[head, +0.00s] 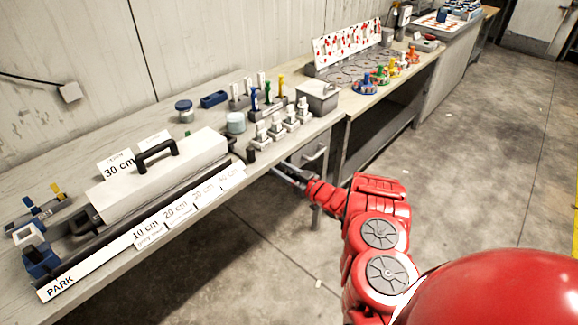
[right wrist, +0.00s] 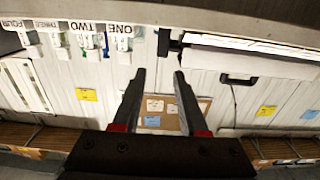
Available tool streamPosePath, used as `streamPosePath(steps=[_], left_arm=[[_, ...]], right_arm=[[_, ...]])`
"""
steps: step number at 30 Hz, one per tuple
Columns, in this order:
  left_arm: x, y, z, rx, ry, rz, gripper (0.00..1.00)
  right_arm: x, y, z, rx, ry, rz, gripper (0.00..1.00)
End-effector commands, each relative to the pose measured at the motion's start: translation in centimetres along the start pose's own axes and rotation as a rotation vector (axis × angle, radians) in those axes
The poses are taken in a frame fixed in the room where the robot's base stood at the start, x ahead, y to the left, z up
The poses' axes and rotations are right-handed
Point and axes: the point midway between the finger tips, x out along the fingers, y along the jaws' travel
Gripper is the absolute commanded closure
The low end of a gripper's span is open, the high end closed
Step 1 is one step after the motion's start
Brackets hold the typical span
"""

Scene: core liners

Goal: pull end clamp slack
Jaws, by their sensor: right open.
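A long device with a white cover and black handle (head: 156,150) lies along the bench. A dark end piece with a black knob (head: 250,155) sits at its right end. I cannot tell for sure that this is the end clamp. A dark end piece also shows in the right wrist view (right wrist: 163,42). A blue block (head: 40,261) stands at the device's left end, beside the PARK label. My right gripper (head: 280,170) is at the bench's front edge, just right of the knob. In the right wrist view its fingers (right wrist: 158,85) are apart, with nothing between them. My left gripper is not in view.
Distance labels (head: 177,211) line the device's front. A grey box (head: 317,98), jars and coloured tools stand behind. A drawer (head: 313,158) is below the bench. The floor in front is clear.

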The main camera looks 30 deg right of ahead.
Motion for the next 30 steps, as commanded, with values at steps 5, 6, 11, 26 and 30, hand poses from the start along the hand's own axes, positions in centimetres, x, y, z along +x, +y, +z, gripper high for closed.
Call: streamPosePath(steps=[5,6,11,26,30], left_arm=[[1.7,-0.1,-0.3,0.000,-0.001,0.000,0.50],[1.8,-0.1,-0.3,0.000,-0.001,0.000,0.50],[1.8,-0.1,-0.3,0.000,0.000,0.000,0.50],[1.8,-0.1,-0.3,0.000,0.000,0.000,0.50],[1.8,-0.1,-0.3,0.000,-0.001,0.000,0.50]], right_arm=[[-2.2,-0.1,-0.1,0.001,-0.002,-0.001,0.57],[-2.5,-0.1,-0.1,0.001,-0.002,0.000,0.57],[-3.0,-0.1,0.1,0.000,-0.001,-0.001,0.57],[-2.9,0.0,0.4,-0.010,-0.001,-0.001,0.57],[-2.6,0.2,2.0,-0.098,0.013,-0.004,0.57]])
